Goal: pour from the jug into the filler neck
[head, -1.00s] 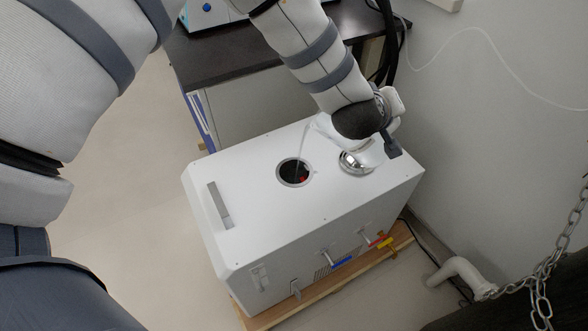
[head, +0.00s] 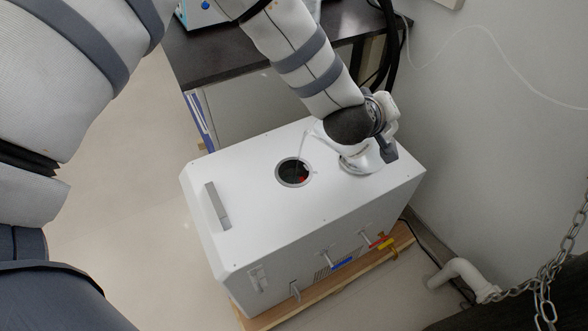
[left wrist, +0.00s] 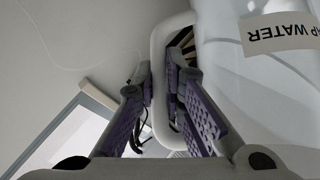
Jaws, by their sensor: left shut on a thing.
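The white jug (head: 352,150) is tilted over the top of the white distiller box (head: 250,170), largely hidden by my left wrist. In the left wrist view the jug (left wrist: 250,75) carries a "TAP WATER" label. The fingers of my left gripper (left wrist: 160,80) are shut on its white handle (left wrist: 156,50). The gripper (head: 383,140) also shows in the head view, to the right of the filler neck. The filler neck (head: 284,183) is a round, dark opening with a metal rim and something red inside. A thin, clear streak, apparently water, runs from the jug's mouth into it. My right gripper is out of view.
A dark-topped bench (head: 225,60) stands behind the box. A wall (head: 480,150) is close on the right, with a chain (head: 548,280) hanging nearby. The floor on the left is clear.

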